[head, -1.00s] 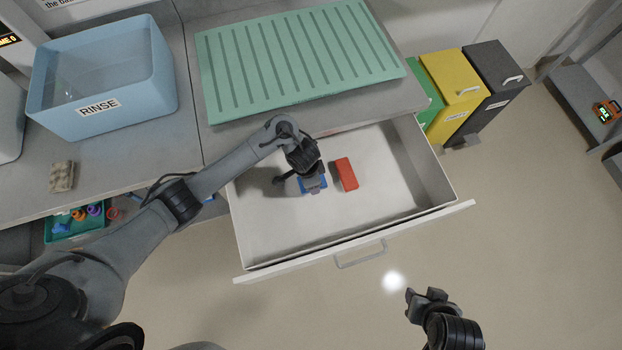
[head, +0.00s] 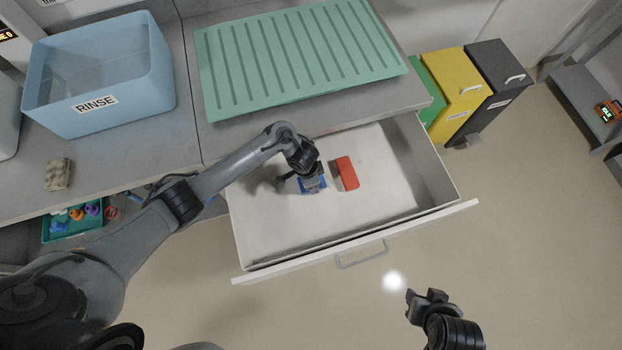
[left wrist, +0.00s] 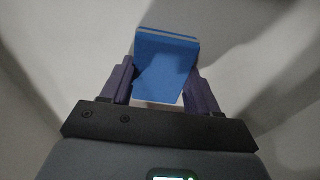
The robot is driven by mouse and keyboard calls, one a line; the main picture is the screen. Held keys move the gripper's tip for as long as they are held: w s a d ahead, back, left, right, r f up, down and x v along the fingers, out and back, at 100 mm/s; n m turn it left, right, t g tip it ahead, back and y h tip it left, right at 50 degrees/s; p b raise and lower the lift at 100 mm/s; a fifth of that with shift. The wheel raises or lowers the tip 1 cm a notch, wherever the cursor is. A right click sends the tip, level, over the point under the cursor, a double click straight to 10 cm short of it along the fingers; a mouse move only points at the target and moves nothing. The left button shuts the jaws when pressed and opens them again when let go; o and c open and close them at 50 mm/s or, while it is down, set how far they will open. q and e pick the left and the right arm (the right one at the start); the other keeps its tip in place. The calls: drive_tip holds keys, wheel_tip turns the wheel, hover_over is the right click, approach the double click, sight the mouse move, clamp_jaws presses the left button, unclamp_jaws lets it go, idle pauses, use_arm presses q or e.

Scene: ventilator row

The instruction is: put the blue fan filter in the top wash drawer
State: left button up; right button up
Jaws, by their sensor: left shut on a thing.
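The open top drawer (head: 280,228) is white and pulled out below the counter. My left gripper (head: 311,178) is inside it, pointing down, shut on the blue fan filter (head: 313,187). In the left wrist view the blue fan filter (left wrist: 165,65) sits between both fingers of my left gripper (left wrist: 165,88), over the pale drawer floor. I cannot tell whether the filter touches the floor. My right gripper (head: 425,297) is empty over the floor in front of the drawer, with its fingers apart.
A red block (head: 346,173) lies in the drawer just right of the blue filter. A green ribbed mat (head: 300,60) and a blue RINSE tub (head: 100,100) are on the counter. A teal tray (head: 65,232) of small coloured parts is at left. The drawer's right part is clear.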

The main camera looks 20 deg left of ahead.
use_arm(q)
drive_tip(key=o, duration=1.1)
drive_tip(key=shift+f, duration=0.1)
wheel_tip(320, 180, up, 12)
drive_tip(key=s+a+p, duration=0.1)
drive_tip(key=p, duration=0.5)
drive_tip(key=s+d+r+n+t+h, duration=0.1)
drive_tip(key=s+d+r+t+h, duration=0.25)
drive_tip(key=d, duration=0.55)
drive_tip(key=s+a+r+n+y, duration=0.1)
drive_tip(key=s+a+r+n, duration=0.1)
drive_tip(key=s+a, duration=0.2)
drive_tip(key=s+a+r+n+y, duration=0.2)
drive_tip(key=s+a, duration=0.3)
drive_tip(key=s, duration=0.2)
drive_tip(key=s+a+r+n+g+y, duration=0.1)
drive_tip(key=s+a+r+n, duration=0.1)
drive_tip(key=s+a, duration=0.3)
drive_tip(key=shift+s+r+n, duration=0.3)
drive_tip(key=shift+s+r, duration=0.1)
drive_tip(key=shift+r, duration=0.15)
